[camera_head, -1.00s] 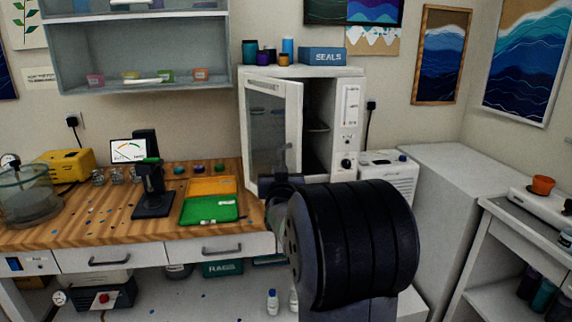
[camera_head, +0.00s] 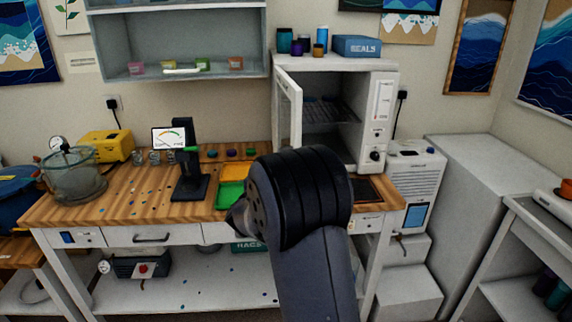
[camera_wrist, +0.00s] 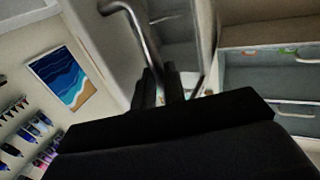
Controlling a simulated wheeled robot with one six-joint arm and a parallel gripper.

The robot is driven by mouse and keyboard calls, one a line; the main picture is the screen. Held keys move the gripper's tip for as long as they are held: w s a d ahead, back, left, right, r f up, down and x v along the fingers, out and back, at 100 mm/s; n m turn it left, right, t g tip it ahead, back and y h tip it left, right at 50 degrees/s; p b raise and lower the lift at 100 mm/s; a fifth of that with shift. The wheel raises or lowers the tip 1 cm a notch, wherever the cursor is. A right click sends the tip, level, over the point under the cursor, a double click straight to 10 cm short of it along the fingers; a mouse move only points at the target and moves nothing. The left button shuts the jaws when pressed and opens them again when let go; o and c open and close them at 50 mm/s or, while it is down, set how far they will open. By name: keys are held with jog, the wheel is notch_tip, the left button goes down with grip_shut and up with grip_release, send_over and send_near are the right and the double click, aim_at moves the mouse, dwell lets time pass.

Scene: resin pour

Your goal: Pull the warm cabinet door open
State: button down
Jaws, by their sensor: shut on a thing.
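The warm cabinet (camera_head: 382,105) is a white box at the back of the wooden bench. Its white-framed door (camera_head: 289,88) is hinged at the left and stands wide open, seen nearly edge-on in the head view. A wire shelf and dark interior show behind it. In the wrist view, the curved metal door handle (camera_wrist: 143,32) runs down to my gripper (camera_wrist: 162,84), whose dark fingers are shut on it. In the head view my arm hides the gripper and the handle.
A blue SEALS box (camera_head: 357,46) and several bottles stand on the cabinet. A white unit (camera_head: 415,172) stands right of the bench.

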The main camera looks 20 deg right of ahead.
jog(key=shift+w+a+r+h+p, duration=0.3)
jog(key=shift+w+a+p, duration=0.1)
jog(key=shift+a, duration=0.2)
jog(key=shift+f, duration=0.1)
jog(key=c, duration=1.8)
grip_release()
jog(key=shift+c, duration=0.2)
jog(key=shift+o, duration=0.7)
jog(key=shift+w+d+f+g, duration=0.15)
jog(key=shift+w+d+g, duration=0.05)
jog(key=shift+g, duration=0.1)
jog(key=shift+o, duration=1.1)
jog(key=shift+s, duration=0.1)
jog(key=b+v, duration=0.2)
jog(key=v, duration=0.9)
